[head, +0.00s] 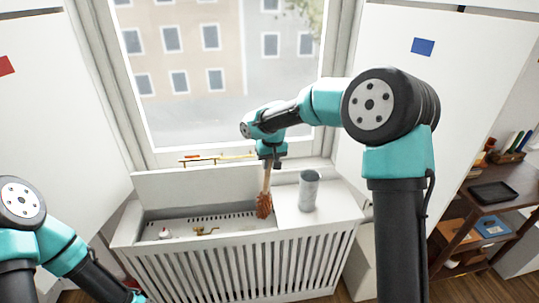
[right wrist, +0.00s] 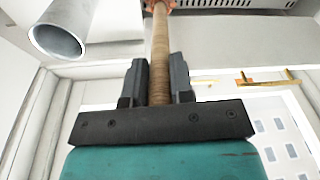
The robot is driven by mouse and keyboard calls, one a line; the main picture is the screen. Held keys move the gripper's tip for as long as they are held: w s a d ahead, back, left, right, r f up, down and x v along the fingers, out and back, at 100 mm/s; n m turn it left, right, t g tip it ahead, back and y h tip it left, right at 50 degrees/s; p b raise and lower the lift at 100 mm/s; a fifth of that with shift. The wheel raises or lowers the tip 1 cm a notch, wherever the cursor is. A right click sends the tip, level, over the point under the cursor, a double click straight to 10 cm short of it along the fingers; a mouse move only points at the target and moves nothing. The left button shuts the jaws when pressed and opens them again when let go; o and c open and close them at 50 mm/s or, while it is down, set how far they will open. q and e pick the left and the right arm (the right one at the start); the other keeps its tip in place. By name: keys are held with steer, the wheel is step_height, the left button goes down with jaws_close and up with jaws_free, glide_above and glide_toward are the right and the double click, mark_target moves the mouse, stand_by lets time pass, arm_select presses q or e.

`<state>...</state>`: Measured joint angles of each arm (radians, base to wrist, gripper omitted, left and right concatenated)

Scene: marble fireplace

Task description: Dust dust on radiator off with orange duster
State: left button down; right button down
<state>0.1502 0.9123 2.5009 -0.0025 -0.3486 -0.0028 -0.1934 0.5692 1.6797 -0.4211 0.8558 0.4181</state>
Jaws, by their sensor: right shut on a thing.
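The orange duster (head: 264,204) hangs head down above the radiator, its handle in my right gripper (head: 271,162). In the right wrist view the fingers of my right gripper (right wrist: 158,85) are shut on its wooden handle (right wrist: 160,50). The white radiator (head: 245,262) stands under the window, with slatted front and a perforated recess. The duster head is at the right end of the recess; I cannot tell whether it touches. No dust is clear at this size. My left arm is at the lower left of the head view; its gripper is not visible.
A grey cylinder (head: 309,190) stands on the radiator's flat right part, close to the duster; it also shows in the right wrist view (right wrist: 60,32). A small brass valve (head: 206,231) lies in the recess. A wooden shelf (head: 480,215) stands at the far right.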

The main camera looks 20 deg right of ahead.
step_height(320, 180, down, 7)
steer(key=shift+f, duration=0.2)
stand_by(0.4)
steer(key=shift+f, duration=0.5)
stand_by(0.9)
steer(key=shift+w+a+r, duration=0.1)
steer(key=shift+w+a, duration=0.1)
steer(key=shift+a, duration=1.25)
steer(key=shift+a, duration=0.1)
steer(key=shift+w+a, duration=0.15)
steer(key=shift+a, duration=0.55)
steer(key=shift+w+a, duration=0.1)
steer(key=shift+a, duration=0.6)
